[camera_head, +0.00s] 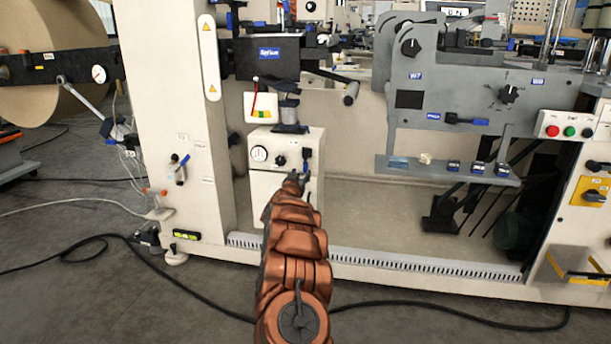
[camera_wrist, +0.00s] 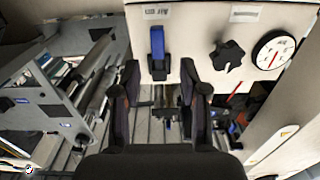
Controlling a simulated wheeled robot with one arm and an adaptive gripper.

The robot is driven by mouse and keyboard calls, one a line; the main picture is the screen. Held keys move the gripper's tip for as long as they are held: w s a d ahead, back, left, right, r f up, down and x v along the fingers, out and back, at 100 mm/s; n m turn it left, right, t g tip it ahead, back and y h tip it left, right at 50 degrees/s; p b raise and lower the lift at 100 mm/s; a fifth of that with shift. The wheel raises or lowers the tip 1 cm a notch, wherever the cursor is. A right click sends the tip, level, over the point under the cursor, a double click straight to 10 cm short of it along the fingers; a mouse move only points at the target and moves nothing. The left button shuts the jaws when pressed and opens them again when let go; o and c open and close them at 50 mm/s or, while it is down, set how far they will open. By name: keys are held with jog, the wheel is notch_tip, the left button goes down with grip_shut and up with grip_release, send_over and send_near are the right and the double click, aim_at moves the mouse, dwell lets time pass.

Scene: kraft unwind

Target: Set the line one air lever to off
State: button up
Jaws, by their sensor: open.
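The air lever has a blue handle and stands in line with the panel's vertical edges in the wrist view (camera_wrist: 157,42). It is on the front of a cream control box (camera_head: 312,137), at the right of the panel in the head view, where it looks small and dark (camera_head: 306,154). A small label (camera_wrist: 158,13) sits at the lever's end, too blurred to read surely. My gripper (camera_wrist: 160,76) is open and empty. Its two dark fingers lie either side of the lever's lower part in the picture; contact is not visible. In the head view my gripper (camera_head: 297,179) is just below the lever.
A black star knob (camera_wrist: 228,56) and a round gauge (camera_wrist: 272,50) share the panel beside the lever. A cable (camera_head: 190,295) lies on the floor in front of the machine.

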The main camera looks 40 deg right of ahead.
aim_at(305, 167)
jog(key=shift+w+d+f, duration=0.15)
jog(key=shift+w+d, duration=0.15)
jog(key=shift+d, duration=0.5)
jog(key=shift+w+d+b, duration=0.3)
jog(key=shift+d, duration=0.1)
jog(key=shift+w+d, duration=0.1)
jog(key=shift+d, duration=0.15)
jog(key=shift+w+d, duration=0.3)
jog(key=shift+d, duration=0.15)
jog(key=shift+w+d, duration=0.35)
jog(key=shift+w+d+r+p, duration=0.25)
jog(key=shift+w+d+p, duration=0.1)
jog(key=shift+d, duration=0.4)
jog(key=shift+w+d+f, duration=0.1)
jog(key=shift+w+d, duration=0.2)
jog(key=shift+w, duration=0.15)
